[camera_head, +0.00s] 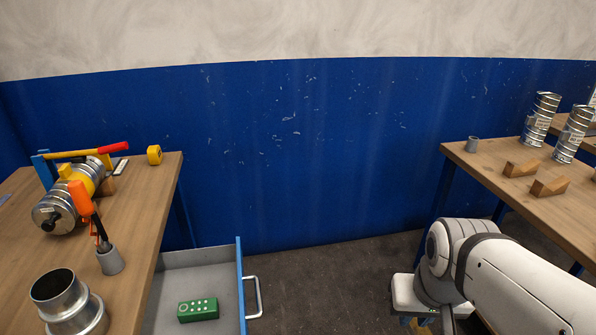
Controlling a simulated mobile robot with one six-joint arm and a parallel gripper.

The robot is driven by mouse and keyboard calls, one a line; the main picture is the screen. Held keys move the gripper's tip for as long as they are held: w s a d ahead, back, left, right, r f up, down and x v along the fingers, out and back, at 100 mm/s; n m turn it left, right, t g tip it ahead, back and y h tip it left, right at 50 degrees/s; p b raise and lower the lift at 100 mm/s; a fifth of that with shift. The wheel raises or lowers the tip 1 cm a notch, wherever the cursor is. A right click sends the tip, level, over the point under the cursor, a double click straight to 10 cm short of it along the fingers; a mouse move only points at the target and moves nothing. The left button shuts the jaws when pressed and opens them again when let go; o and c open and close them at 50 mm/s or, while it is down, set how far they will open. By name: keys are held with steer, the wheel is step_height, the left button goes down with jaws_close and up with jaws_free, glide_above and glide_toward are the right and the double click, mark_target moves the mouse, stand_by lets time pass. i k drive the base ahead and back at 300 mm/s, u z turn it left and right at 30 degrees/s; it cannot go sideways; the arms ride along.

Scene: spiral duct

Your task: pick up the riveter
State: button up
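An orange-handled hand tool (80,198), which looks like the riveter, stands tilted in a small grey cup (111,261) on the left wooden bench (142,215). Its dark lower part goes down to the cup, and the cup hides its end. Behind it lies a metal spiral duct (54,216) with a yellow band, by a blue and yellow lever device with a red grip (114,147). My white arm comes in at the lower right, far from the tool.
A metal duct fitting (68,304) stands at the left bench's front. An open grey drawer (168,283) with a blue front juts out, holding a green block (198,310). The right bench (489,168) carries ducts (540,118), wooden cradles (550,187) and a grey cup (472,145). Floor between is clear.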

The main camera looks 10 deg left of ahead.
mark_target(77, 189)
steer(key=u, duration=2.2)
steer(key=k, duration=1.25)
steer(key=z, duration=0.5)
steer(key=i, duration=1)
steer(key=z, duration=0.1)
